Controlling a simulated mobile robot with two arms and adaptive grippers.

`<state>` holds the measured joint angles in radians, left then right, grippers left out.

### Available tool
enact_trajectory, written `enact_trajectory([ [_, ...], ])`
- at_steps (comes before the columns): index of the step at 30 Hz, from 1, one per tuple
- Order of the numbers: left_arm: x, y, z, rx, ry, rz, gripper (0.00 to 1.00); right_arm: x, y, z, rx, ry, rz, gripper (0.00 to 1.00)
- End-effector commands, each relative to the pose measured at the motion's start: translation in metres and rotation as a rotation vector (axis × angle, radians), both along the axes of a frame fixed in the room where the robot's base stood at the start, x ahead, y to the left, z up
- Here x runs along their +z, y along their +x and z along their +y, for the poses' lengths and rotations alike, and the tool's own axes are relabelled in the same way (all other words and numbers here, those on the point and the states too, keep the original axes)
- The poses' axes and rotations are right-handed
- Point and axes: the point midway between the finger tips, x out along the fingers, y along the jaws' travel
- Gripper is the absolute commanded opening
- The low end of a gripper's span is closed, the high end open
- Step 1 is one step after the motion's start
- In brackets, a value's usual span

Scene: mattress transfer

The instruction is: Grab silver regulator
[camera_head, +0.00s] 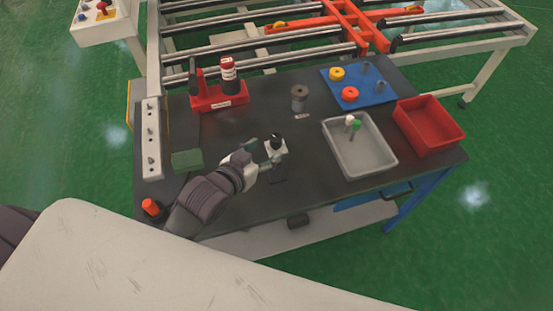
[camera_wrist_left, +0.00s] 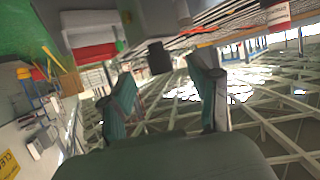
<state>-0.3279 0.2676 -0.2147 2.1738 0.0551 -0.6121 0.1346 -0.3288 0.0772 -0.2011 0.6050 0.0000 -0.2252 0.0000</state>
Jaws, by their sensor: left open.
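The silver regulator (camera_head: 277,148), a small pale grey body with a black knob on top, stands upright on the dark workbench (camera_head: 235,195). My left gripper (camera_head: 261,154) is open, with its fingertips close to the regulator's left side; I cannot tell whether they touch it. In the left wrist view, which is upside down, the open green-padded fingers of my left gripper (camera_wrist_left: 166,88) show empty space between them. The regulator's black knob (camera_wrist_left: 160,57) hangs near the gap, with its grey body above. My right gripper is not in view.
A grey tray (camera_head: 384,163) with small white and green items and a red bin (camera_head: 428,146) stand right.

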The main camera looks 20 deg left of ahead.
Motion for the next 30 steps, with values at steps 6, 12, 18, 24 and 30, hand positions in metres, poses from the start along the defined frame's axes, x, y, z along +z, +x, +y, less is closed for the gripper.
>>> enact_trajectory([
  [6,-0.003,0.015,-0.004,0.000,0.001,0.002,0.62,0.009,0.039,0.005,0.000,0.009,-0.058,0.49],
  [12,-0.012,0.043,-0.013,0.000,0.002,0.000,0.62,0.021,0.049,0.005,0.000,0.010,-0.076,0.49],
  [18,-0.019,0.054,-0.016,-0.001,0.002,0.001,0.62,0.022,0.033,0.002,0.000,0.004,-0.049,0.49],
  [24,-0.019,0.054,-0.016,-0.001,0.002,0.001,0.57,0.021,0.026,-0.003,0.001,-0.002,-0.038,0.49],
  [30,-0.019,0.053,-0.016,-0.001,0.002,0.001,0.24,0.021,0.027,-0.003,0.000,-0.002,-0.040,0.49],
])
